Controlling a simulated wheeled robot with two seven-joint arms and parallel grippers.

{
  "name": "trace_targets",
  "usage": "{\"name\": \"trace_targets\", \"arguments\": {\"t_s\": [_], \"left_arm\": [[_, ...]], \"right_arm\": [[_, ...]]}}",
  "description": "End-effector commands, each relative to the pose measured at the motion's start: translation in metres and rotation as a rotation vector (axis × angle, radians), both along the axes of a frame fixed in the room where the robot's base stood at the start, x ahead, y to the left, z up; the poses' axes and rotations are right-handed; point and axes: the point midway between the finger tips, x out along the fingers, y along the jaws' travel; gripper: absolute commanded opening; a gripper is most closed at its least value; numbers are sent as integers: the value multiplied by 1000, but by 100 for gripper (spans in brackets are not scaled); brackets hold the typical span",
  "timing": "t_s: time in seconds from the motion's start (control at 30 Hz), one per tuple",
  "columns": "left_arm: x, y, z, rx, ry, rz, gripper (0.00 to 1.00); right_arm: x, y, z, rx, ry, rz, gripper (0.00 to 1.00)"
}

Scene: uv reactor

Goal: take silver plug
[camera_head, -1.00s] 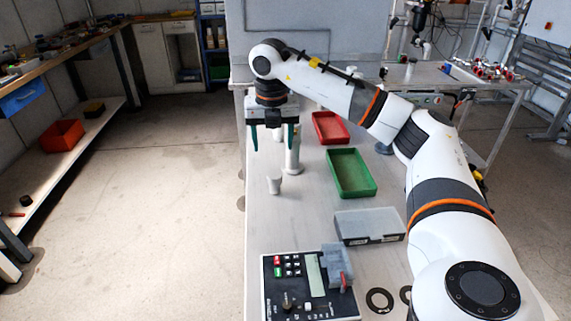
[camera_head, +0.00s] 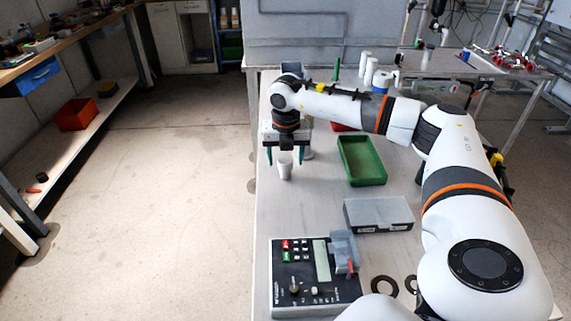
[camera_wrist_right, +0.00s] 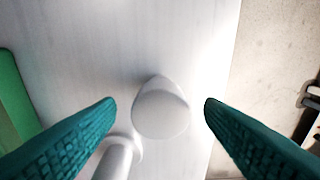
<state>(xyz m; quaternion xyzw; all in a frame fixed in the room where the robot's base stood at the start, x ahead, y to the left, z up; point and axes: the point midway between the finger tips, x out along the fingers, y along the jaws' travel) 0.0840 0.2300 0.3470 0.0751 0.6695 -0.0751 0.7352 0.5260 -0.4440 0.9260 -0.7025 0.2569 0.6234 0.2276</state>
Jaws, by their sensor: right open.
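A small pale, tapered plug (camera_head: 285,170), likely the silver plug, stands upright near the left edge of the grey table (camera_head: 310,215). My right gripper (camera_head: 285,156) is above it, pointing down and open, with nothing held. In the right wrist view the plug's round top (camera_wrist_right: 160,112) lies between the two teal fingers of the right gripper (camera_wrist_right: 160,103), with a gap on both sides. A taller pale cylinder (camera_wrist_right: 116,158) stands close to the plug and is partly hidden behind my gripper in the head view. My left gripper is not in view.
A green tray (camera_head: 345,173) stands right of the plug, with a red tray (camera_head: 343,127) partly hidden behind my arm. A grey box (camera_head: 378,227) and a black control panel (camera_head: 292,290) are nearer. Several white cylinders stand at the back.

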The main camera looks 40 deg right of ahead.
Motion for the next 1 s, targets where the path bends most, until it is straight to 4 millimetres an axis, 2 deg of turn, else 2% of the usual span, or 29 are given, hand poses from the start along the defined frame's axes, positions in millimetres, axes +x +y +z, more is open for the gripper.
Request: {"name": "trace_targets", "arguments": {"t_s": [0.3, 0.6, 0.87, 1.0], "left_arm": [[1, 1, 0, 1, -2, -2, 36], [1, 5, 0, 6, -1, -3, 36], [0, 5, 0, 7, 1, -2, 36], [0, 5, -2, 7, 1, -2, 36]], "right_arm": [[1, 0, -6, 0, -1, 0, 61], [1, 0, -6, 0, -1, 0, 14], [1, 0, -3, 0, -3, 0, 14], [2, 0, 15, 0, -5, 0, 14]]}}
